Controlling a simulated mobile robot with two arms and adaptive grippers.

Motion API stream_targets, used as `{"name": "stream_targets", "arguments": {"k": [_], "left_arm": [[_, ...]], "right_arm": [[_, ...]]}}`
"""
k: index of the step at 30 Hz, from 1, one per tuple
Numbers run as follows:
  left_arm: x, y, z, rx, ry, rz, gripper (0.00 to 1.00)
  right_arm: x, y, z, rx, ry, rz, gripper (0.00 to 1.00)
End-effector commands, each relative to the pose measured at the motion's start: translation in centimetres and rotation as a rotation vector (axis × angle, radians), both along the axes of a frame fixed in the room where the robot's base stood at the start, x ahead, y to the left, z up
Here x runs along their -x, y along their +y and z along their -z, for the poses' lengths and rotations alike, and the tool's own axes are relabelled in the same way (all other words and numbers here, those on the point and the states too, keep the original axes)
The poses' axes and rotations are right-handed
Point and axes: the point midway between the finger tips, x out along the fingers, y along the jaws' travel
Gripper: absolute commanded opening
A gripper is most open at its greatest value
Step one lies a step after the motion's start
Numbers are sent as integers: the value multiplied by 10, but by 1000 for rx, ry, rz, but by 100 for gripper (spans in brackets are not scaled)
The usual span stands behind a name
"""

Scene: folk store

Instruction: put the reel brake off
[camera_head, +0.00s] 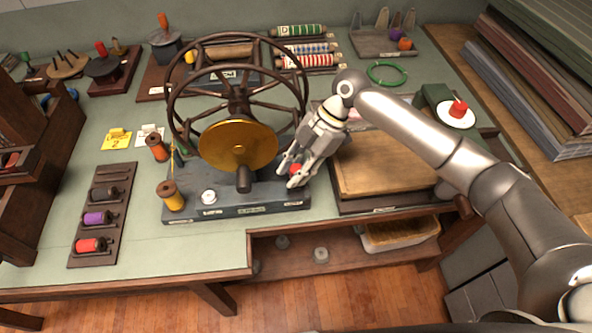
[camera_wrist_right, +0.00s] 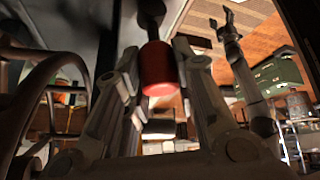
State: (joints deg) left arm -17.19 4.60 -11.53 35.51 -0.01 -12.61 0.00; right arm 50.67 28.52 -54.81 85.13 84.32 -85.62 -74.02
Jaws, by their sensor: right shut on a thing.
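The reel is a large dark spoked wheel (camera_head: 176,104) with a brass disc (camera_head: 238,145) in front, mounted on a grey base (camera_head: 240,208). A red knob (camera_head: 296,168) stands at the right end of that base, mostly covered by my right gripper. In the wrist view the red knob (camera_wrist_right: 158,68) is a red cylinder on a dark stem, between the fingers. My right gripper (camera_head: 291,173) is shut on the red knob, right of the brass disc. My left gripper does not show in the head view.
Orange and yellow spools (camera_head: 171,197) stand at the base's left side. A dark rack (camera_head: 103,215) with coloured spools lies further left. A wooden board (camera_head: 380,165) lies right of the base, under my right arm.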

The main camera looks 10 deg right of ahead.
Motion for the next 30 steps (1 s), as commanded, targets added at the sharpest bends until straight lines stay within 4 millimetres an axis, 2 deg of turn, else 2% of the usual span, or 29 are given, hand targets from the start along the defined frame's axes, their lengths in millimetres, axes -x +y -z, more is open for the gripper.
{"name": "stream_targets", "arguments": {"k": [9,20,21,25,30], "left_arm": [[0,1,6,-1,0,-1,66],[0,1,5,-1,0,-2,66],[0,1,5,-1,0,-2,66],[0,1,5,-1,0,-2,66],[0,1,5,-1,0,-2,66]], "right_arm": [[-11,-1,0,1,136,3,0],[-11,-1,0,0,147,3,0],[-11,-1,0,0,147,3,29],[-11,-1,0,-1,147,2,46],[-10,0,0,-1,146,1,48]]}}
